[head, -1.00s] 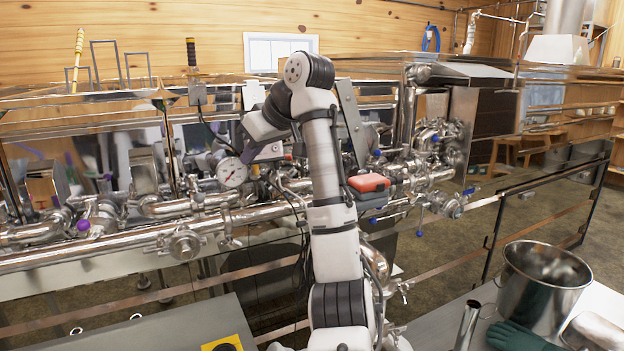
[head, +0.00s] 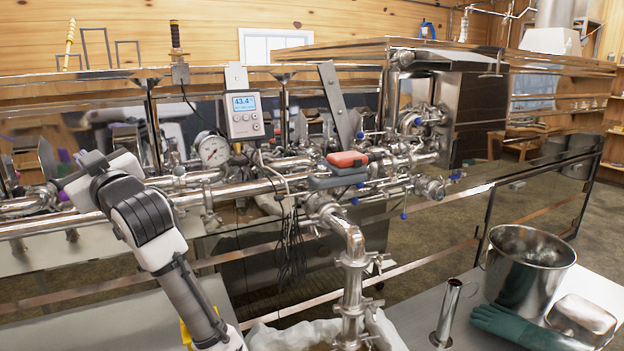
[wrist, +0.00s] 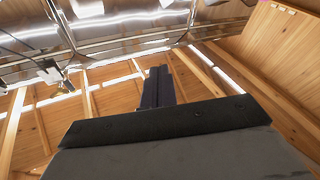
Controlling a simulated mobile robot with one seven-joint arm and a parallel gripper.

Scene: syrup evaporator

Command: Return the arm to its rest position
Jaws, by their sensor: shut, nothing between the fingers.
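My arm (head: 170,255) is folded low at the left of the head view, its bend in front of the steel pipes. The far end of the arm lies behind that bend, near the left pipework, and the fingers cannot be made out there. In the wrist view my gripper (wrist: 157,85) shows its dark fingers together with nothing between them. Wooden boards and beams fill much of that view behind the fingers, and shiny metal shows along its top.
A steel pot (head: 527,270), green glove (head: 515,325) and metal cup (head: 447,310) stand on the right bench.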

